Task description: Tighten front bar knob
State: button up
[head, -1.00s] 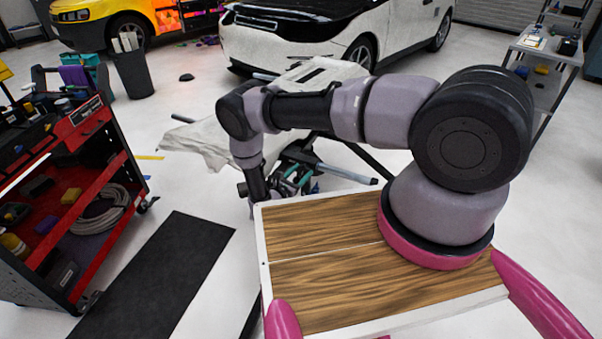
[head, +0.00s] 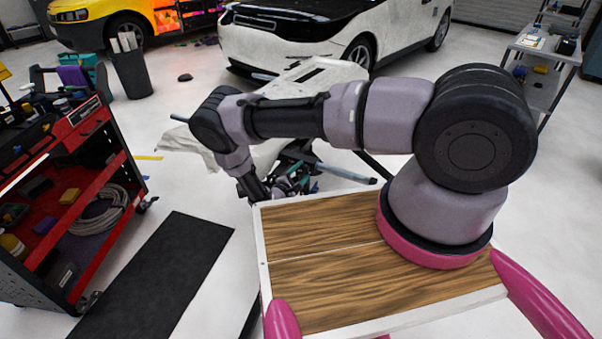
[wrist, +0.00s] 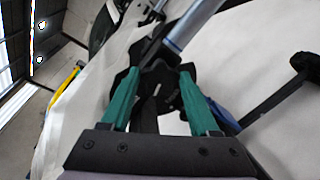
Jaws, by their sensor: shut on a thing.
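A black lobed knob (wrist: 158,84) shows in the wrist view between the two green fingers of my gripper (wrist: 160,74). The fingers are shut on it from both sides, and they hide part of its rim. A grey metal bar (wrist: 194,22) runs up and right from behind the knob. In the head view my gripper (head: 291,181) is low beside the stand, past the far edge of my wooden deck. The bar (head: 345,174) sticks out to the right there. The knob cannot be made out in the head view behind my wrist and the stand parts.
A pale panel (head: 320,76) lies across the stand. Its black leg (wrist: 275,100) shows at right in the wrist view. A red tool cart (head: 95,125) stands at left, with a black mat (head: 155,275) on the floor beside it. A white car (head: 300,38) is behind.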

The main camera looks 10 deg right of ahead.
jog(key=m, duration=0.3)
jog(key=m+y, duration=0.1)
jog(key=m, duration=0.1)
jog(key=shift+s+f+m+t, duration=0.1)
jog(key=shift+f+m+t, duration=0.05)
jog(key=shift+m+t, duration=0.2)
jog(key=m, duration=0.3)
jog(key=m+t, duration=0.1)
jog(key=m, duration=0.2)
jog(key=shift+f+y, duration=0.15)
jog(key=shift+y, duration=0.25)
jog(key=m, duration=0.5)
jog(key=shift+f+m+t, duration=0.15)
jog(key=shift+m+t, duration=0.2)
jog(key=m, duration=0.5)
jog(key=shift+f+t, duration=0.1)
jog(key=shift+t, duration=0.2)
jog(key=o, duration=1.4)
jog(key=shift+c, duration=0.2)
